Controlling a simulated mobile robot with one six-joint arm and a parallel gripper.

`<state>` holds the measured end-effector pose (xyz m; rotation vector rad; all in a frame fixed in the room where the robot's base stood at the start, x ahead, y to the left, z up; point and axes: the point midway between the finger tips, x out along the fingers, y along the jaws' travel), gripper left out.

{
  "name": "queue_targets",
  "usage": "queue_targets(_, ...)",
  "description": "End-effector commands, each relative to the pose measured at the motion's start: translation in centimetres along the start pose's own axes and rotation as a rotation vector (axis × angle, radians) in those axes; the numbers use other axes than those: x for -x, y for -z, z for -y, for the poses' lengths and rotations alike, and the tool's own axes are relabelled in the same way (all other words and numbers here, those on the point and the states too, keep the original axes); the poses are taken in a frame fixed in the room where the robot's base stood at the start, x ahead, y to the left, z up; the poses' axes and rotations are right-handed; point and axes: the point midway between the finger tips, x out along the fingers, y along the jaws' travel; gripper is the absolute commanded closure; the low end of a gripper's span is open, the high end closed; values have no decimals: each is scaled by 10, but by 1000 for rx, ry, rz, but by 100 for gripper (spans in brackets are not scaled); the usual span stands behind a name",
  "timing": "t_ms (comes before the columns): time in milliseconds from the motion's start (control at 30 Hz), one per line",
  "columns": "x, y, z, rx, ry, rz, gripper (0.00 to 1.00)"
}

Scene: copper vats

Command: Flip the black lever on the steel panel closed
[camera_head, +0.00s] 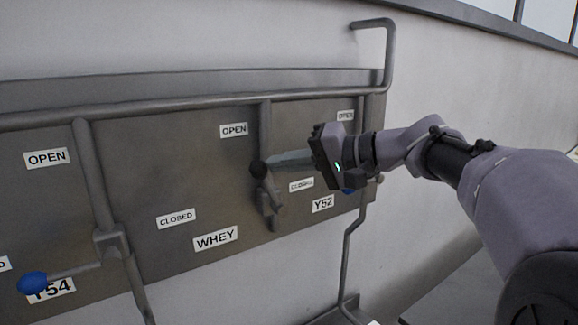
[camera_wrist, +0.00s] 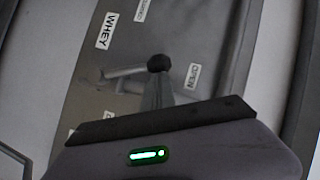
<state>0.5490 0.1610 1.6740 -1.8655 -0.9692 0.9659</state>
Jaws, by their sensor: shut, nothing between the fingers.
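The black lever's round knob (camera_head: 258,168) stands in front of the steel panel (camera_head: 165,165), below an OPEN label (camera_head: 233,130) and up-left of a partly hidden CLOSED label (camera_head: 301,185). Its short arm runs down to the valve on a vertical pipe (camera_head: 270,208). My gripper (camera_head: 271,163) reaches in from the right with its fingers shut and empty, tips right beside the knob. In the wrist view the knob (camera_wrist: 158,62) sits just past the fingertips (camera_wrist: 155,80); I cannot tell whether they touch.
A blue-knobbed lever (camera_head: 33,282) sits at lower left by the Y54 label. Another blue knob (camera_head: 348,190) shows partly behind my wrist. A horizontal pipe (camera_head: 180,105) crosses the panel's top and bends up at the right. WHEY (camera_head: 215,238) and Y52 (camera_head: 323,204) labels are below.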

Motion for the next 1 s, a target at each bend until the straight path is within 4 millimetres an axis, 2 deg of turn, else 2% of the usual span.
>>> queue_targets(500, -28, -42, 5, 343, -223, 2, 100)
queue_targets(1000, -55, -82, -8, 719, -475, 1, 100)
